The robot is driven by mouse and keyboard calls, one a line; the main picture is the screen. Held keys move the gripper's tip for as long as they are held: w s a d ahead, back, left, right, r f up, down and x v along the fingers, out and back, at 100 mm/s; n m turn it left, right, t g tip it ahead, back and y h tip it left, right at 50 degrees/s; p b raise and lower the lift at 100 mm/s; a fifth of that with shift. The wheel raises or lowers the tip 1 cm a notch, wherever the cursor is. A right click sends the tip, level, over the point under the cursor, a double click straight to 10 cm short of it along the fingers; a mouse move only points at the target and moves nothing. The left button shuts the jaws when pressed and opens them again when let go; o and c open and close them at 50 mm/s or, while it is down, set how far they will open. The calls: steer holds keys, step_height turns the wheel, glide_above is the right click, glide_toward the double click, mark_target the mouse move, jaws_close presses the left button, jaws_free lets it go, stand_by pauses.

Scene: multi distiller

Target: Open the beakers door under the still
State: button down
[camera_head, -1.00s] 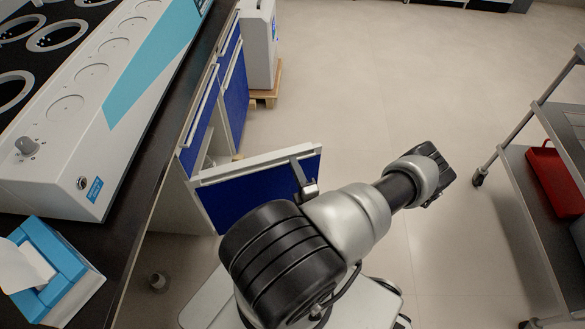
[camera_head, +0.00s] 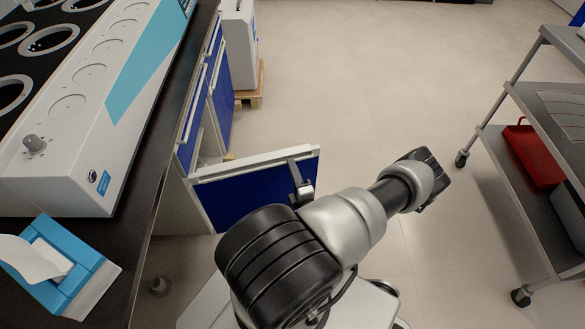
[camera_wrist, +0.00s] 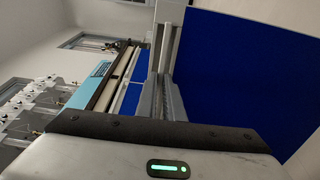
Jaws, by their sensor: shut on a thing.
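The blue cabinet door (camera_head: 245,197) with a pale top edge stands swung out from the bench front, in the lower middle of the head view. The white still (camera_head: 95,100) with a teal stripe stands on the dark bench above it. My gripper (camera_head: 296,172) is at the door's outer end, shut on the door. In the wrist view my gripper's fingers (camera_wrist: 163,82) close at the door's edge, with the blue panel (camera_wrist: 240,70) filling the right side. The exact contact and the cabinet's inside are mostly hidden.
A tissue box (camera_head: 62,268) sits at the bench's near end. A grey trolley (camera_head: 520,225) with a red case (camera_head: 535,155) stands at the right. A white canister (camera_head: 238,45) stands on a wooden base past the cabinets. The floor between is clear.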

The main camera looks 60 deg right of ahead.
steer(key=shift+d, duration=0.1)
steer(key=c, duration=1.9)
jaws_free()
steer(key=shift+o, duration=0.2)
steer(key=v, duration=1.7)
steer(key=shift+s, duration=0.25)
